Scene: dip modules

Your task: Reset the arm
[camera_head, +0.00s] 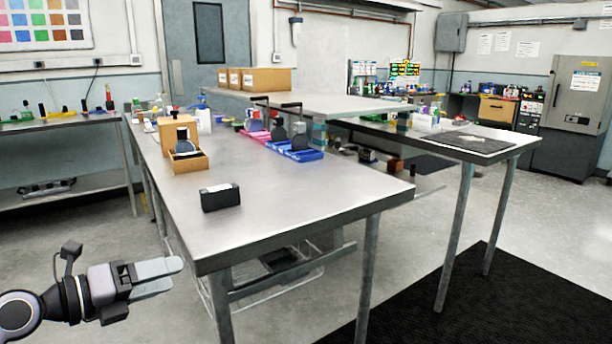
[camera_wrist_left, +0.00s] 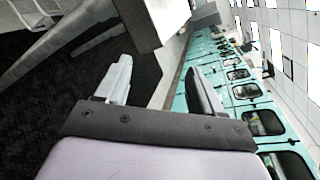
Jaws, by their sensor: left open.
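My left gripper (camera_head: 158,277) is at the lower left of the head view, beside the left edge of the steel table (camera_head: 300,205) and apart from it. Its fingers point right. In the left wrist view the left gripper (camera_wrist_left: 160,88) shows its two fingers spread apart with nothing between them. A corner of a table (camera_wrist_left: 150,22) shows beyond the fingers there. My right gripper is in neither view.
A small black box (camera_head: 220,197) stands on the near part of the table. Farther back are a wooden box (camera_head: 188,163) holding a dark bottle, and blue trays (camera_head: 300,152). The table's front right is clear. A dark mat (camera_head: 450,300) lies on the floor.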

